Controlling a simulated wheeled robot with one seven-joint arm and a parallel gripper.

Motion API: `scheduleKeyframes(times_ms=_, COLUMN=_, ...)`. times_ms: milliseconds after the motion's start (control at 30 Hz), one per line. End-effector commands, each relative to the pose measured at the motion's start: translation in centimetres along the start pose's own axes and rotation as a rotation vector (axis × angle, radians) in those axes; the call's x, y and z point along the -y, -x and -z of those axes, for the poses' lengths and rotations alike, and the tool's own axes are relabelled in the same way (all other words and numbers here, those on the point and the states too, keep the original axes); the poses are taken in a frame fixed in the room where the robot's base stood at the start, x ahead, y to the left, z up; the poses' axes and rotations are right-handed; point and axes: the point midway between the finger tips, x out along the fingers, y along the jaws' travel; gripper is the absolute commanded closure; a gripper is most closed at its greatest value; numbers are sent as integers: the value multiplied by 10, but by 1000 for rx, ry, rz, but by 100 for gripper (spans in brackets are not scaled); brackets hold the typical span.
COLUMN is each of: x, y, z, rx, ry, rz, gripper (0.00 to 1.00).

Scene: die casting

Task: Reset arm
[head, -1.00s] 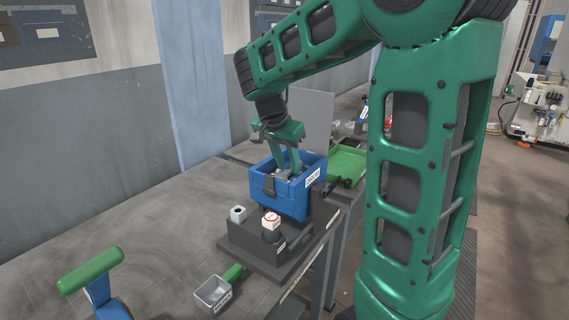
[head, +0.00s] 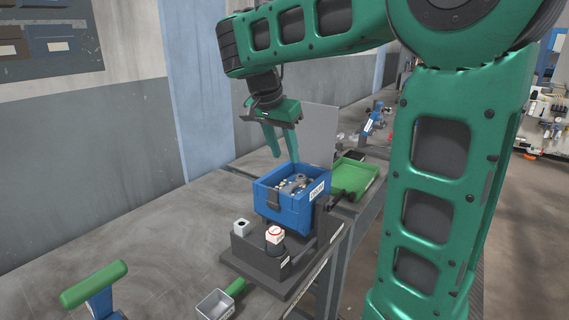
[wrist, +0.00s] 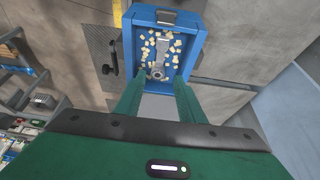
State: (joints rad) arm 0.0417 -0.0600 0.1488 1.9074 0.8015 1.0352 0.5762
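My gripper (head: 281,150) is raised above the blue bin (head: 281,203), with its green fingers apart and nothing between them. In the wrist view my gripper (wrist: 160,100) also shows spread, empty fingers. The blue bin (wrist: 198,45) lies beyond the fingertips there. It holds a grey metal part (wrist: 158,58) and several small pale pieces scattered around it. My green arm reaches across the upper right of the head view.
A green tray (head: 355,175) lies behind. The left workbench is clear.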

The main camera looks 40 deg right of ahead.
Motion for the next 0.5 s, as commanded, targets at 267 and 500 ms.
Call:
scheduleKeyframes(times_ms=267, x=0, y=10, z=0, rx=1, ry=-1, rz=0, gripper=64)
scheduleKeyframes(times_ms=500, x=-45, y=-8, z=0, rx=31, ry=93, rz=-22, gripper=64)
